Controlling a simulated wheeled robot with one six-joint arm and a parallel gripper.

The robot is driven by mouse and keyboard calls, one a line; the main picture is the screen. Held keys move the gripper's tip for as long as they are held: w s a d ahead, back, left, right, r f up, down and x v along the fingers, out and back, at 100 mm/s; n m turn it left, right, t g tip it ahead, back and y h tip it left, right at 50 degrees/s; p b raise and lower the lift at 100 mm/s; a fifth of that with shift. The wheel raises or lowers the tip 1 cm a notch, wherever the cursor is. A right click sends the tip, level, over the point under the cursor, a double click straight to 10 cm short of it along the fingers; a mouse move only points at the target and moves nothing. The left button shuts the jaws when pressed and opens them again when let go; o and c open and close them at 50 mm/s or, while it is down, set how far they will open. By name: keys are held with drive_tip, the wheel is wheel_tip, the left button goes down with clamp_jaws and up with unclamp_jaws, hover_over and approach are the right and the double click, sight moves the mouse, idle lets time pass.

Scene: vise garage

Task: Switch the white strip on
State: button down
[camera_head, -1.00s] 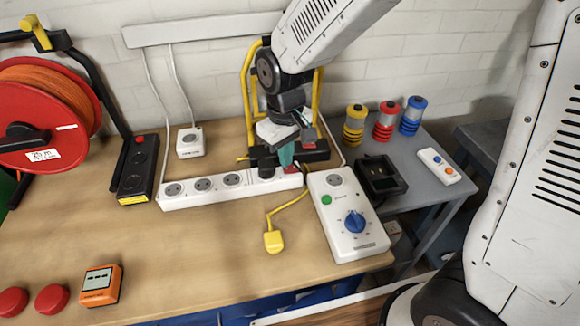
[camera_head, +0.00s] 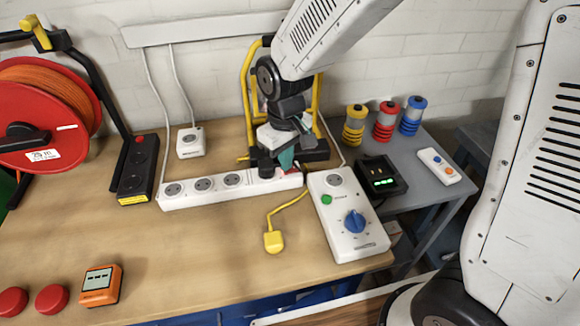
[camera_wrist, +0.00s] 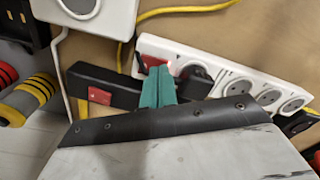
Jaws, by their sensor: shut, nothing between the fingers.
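The white strip (camera_head: 205,189) lies across the back of the bench, with a row of round sockets. A black plug sits in its socket nearest the switch end; in the wrist view the strip (camera_wrist: 232,72) shows its red switch (camera_wrist: 150,62) at the left end. My gripper (camera_head: 287,163) is shut and empty, its teal fingers pointing down at that end. In the wrist view the fingertips (camera_wrist: 158,70) overlap the switch's lower edge and partly hide it. They look in contact or very close. The switch's tilt is unclear.
A white box with a blue knob (camera_head: 345,220), a yellow plug (camera_head: 274,242) and a black charger (camera_head: 380,177) with green lights are nearby. The bench front is mostly clear.

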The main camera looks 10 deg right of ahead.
wheel_tip(320, 180, up, 7)
idle(0.8)
drive_tip(key=s+d+r+m, duration=0.3)
drive_tip(key=s+d+r, duration=0.1)
drive_tip(key=s+d, duration=0.4)
drive_tip(key=s+d+r+m+t, duration=0.1)
drive_tip(key=s+d+r+m, duration=0.2)
drive_tip(key=s, duration=0.9)
drive_tip(key=shift+s+d+r, duration=0.4)
drive_tip(key=shift+d+r, duration=0.75)
drive_tip(key=shift+d, duration=1.25)
